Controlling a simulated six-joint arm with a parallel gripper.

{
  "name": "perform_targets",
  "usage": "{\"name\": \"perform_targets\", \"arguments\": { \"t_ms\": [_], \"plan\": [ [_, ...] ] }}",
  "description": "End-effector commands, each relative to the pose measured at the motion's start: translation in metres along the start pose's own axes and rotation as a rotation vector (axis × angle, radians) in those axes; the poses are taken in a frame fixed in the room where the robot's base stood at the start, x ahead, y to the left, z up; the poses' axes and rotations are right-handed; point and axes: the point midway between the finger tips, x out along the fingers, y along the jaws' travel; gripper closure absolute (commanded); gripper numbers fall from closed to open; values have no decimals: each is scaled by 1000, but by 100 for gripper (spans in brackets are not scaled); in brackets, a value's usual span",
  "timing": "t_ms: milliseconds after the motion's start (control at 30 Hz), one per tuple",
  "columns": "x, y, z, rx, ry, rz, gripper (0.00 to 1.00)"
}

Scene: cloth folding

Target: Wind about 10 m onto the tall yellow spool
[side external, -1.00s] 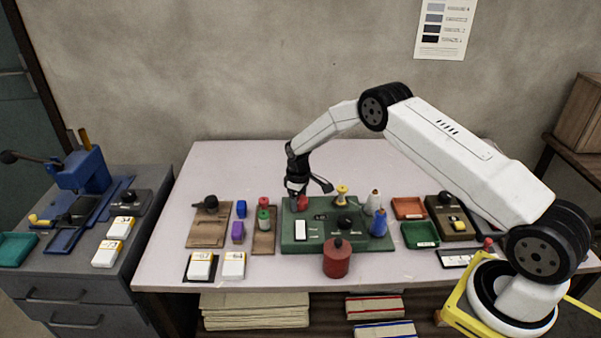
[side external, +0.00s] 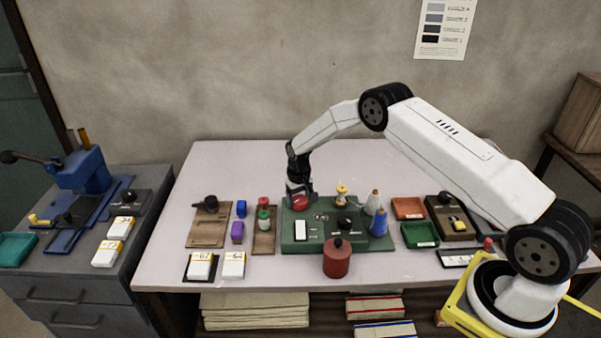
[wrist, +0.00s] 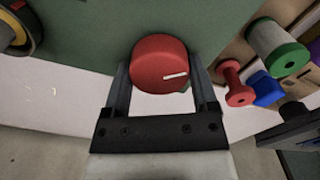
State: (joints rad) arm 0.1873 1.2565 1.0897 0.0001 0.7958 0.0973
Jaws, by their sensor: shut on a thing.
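The green winding machine (side external: 318,243) sits mid-table with a red knob (side external: 299,203) at its back left corner. My gripper (side external: 300,190) points down over that corner and is shut on the red knob. In the wrist view the red knob (wrist: 160,64) sits between the two fingers (wrist: 162,88), and its white pointer line is visible. The yellow spool (side external: 341,191) stands upright on the back part of the machine, right of my gripper. A white cone (side external: 373,202) and a blue cone (side external: 378,222) of thread stand at the machine's right end.
A red canister (side external: 337,260) stands at the machine's front edge. A wooden rack (side external: 264,240) with red and green spools lies to the left. Orange (side external: 408,208) and green (side external: 420,235) trays lie to the right. The table behind the machine is clear.

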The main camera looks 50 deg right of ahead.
Motion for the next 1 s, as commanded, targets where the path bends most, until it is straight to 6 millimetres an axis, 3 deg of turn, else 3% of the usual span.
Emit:
{"name": "perform_targets", "arguments": {
  "t_ms": [300,333,400,733,1000],
  "plan": [
    [-1,0,-1,0,2,0,84],
    [-1,0,-1,0,2,0,16],
    [-1,0,-1,0,2,0,0],
    [-3,0,0,-1,1,0,0],
    [-22,0,-1,-1,3,0,0]
  ]
}}
